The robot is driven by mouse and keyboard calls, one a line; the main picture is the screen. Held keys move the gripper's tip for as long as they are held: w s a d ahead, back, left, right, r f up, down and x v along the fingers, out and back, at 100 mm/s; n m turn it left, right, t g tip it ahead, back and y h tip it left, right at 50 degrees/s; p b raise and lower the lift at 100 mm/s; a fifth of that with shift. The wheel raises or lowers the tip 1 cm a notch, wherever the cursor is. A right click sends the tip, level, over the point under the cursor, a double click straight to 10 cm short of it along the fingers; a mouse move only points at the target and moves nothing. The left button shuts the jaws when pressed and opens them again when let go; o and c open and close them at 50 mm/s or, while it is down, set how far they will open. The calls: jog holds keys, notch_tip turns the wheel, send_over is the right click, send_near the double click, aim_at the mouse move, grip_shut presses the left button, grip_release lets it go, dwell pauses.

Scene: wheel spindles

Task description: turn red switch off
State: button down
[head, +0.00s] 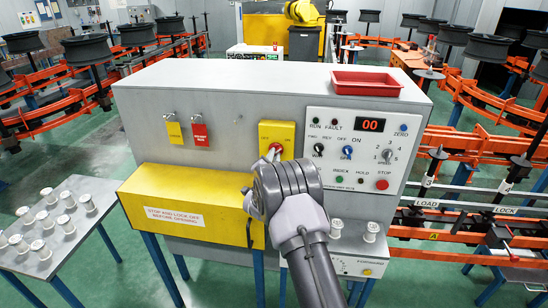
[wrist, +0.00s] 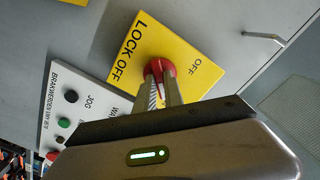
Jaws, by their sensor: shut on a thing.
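The red switch (head: 276,147) is a rotary handle on a yellow plate (head: 288,130) on the grey cabinet's front. In the wrist view the red switch (wrist: 157,65) shows at the middle of the tilted yellow plate (wrist: 190,45), which reads "LOCK OFF" and "OFF". My gripper (wrist: 159,82) is shut on the red switch, one finger on each side of it. In the head view my gripper (head: 270,158) reaches the switch from below, and my wrist hides the area under the plate. The handle's exact angle is hard to tell.
A white control panel (head: 340,175) with knobs and buttons is to the right of the switch. Yellow and red tags (head: 199,134) hang on hooks to the left. A yellow cover (head: 185,195) juts out below left. A red tray (head: 366,84) lies on top of the cabinet.

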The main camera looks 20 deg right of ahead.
jog(key=shift+f, duration=0.15)
jog(key=shift+n+b, duration=3.8)
jog(key=shift+n, duration=5)
jog(key=c, duration=1.4)
grip_release()
jog(key=shift+c, duration=0.2)
